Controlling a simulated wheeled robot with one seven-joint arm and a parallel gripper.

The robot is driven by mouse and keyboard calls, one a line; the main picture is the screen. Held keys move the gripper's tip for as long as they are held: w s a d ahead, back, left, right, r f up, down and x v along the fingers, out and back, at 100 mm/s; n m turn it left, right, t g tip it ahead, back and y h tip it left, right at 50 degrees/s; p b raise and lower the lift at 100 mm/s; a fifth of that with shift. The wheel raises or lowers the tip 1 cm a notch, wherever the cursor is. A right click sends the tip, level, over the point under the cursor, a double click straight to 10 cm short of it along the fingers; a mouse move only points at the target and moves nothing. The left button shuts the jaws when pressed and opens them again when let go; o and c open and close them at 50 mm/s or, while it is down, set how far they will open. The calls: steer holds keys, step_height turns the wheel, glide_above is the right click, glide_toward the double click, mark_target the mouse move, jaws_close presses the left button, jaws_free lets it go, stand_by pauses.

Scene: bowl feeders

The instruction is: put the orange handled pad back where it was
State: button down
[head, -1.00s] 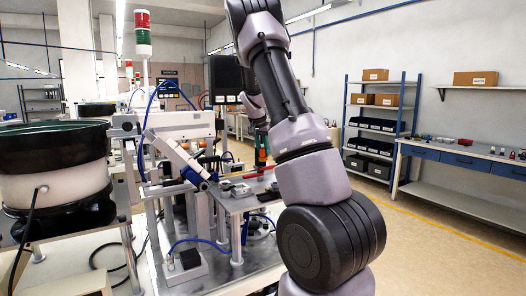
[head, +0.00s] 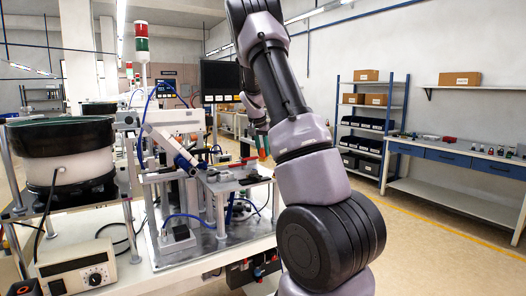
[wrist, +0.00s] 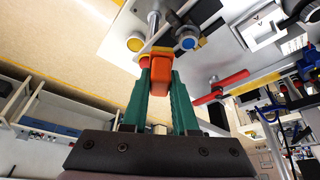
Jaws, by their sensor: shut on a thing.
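My gripper (wrist: 160,82) is shut on the orange handled pad (wrist: 158,72) in the wrist view. Its two green fingers press the orange part from both sides, and a duller orange-yellow edge shows just beyond it. The pad's underside cannot be made out. In the head view my gripper (head: 262,147) is small and partly behind my arm, near the right end of the machine's raised metal plate (head: 228,186). I cannot tell the exact gap between the pad and the plate.
A red bar (head: 236,162) lies on the machine, also visible in the wrist view (wrist: 221,87). A black bowl feeder (head: 58,137) stands left. A blue-drawer workbench (head: 455,160) and a shelf rack (head: 370,115) stand right, with open floor before them.

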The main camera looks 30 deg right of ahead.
steer(key=s+a+f+n+y, duration=0.1)
steer(key=s+a+f+n, duration=0.4)
steer(key=a+f, duration=0.5)
steer(key=s+a+f+n+t+y, duration=0.1)
steer(key=s+a+f+n+y, duration=0.1)
steer(key=s+a+f+n, duration=0.3)
steer(key=s+a+f, duration=0.3)
steer(key=a+f, duration=0.2)
steer(key=shift+a+t+y, duration=0.3)
steer(key=shift+a, duration=0.05)
steer(key=shift+w+f, duration=0.1)
steer(key=shift+w, duration=0.05)
